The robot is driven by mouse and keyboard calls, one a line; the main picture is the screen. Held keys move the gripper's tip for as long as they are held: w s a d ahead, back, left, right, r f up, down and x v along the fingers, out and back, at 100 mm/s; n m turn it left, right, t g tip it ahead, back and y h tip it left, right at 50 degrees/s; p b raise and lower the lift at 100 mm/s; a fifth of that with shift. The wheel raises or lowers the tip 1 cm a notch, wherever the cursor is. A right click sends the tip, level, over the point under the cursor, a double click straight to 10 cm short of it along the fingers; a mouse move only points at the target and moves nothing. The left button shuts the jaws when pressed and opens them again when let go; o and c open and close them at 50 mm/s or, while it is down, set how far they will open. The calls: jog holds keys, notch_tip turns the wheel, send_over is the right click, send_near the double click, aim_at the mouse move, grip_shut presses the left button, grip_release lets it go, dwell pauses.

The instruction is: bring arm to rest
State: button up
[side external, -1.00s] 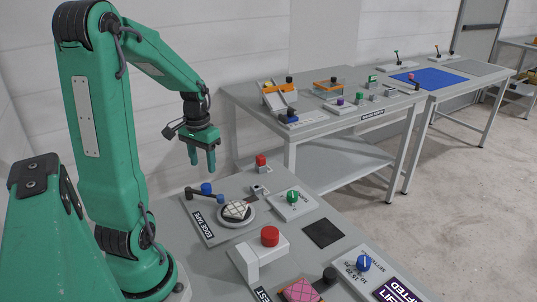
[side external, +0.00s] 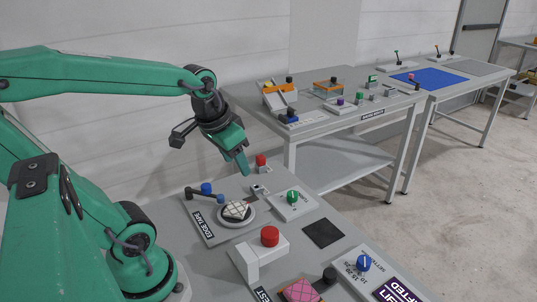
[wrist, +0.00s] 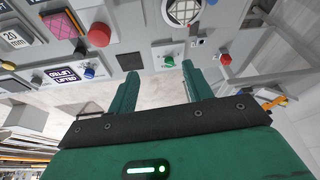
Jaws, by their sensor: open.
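My gripper (side external: 240,165) is green and hangs above the far part of the near grey table, tilted down to the right in the side external view. In the wrist view my gripper (wrist: 160,78) shows two fingers apart with nothing between them. A red knob (side external: 261,160) on a small block stands near the fingers in the side view; whether they touch cannot be told, but the wrist view shows this red knob (wrist: 225,59) well off to the right of the fingers.
The near table carries a round plate with a quilted patch (side external: 236,211), a green dial (side external: 292,197), a large red button (side external: 270,236), a blue dial (side external: 363,263) and a pink patch (side external: 300,291). A second table (side external: 345,127) with several fixtures stands behind. Floor at right is clear.

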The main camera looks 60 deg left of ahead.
jog(key=s+d+r+m+t, duration=0.1)
jog(key=s+d+r, duration=0.1)
jog(key=d, duration=0.4)
jog(key=shift+s+t+h, duration=0.35)
jog(key=shift+t+h, duration=0.05)
jog(key=shift+o, duration=0.2)
jog(key=shift+w+a, duration=0.1)
dwell(0.4)
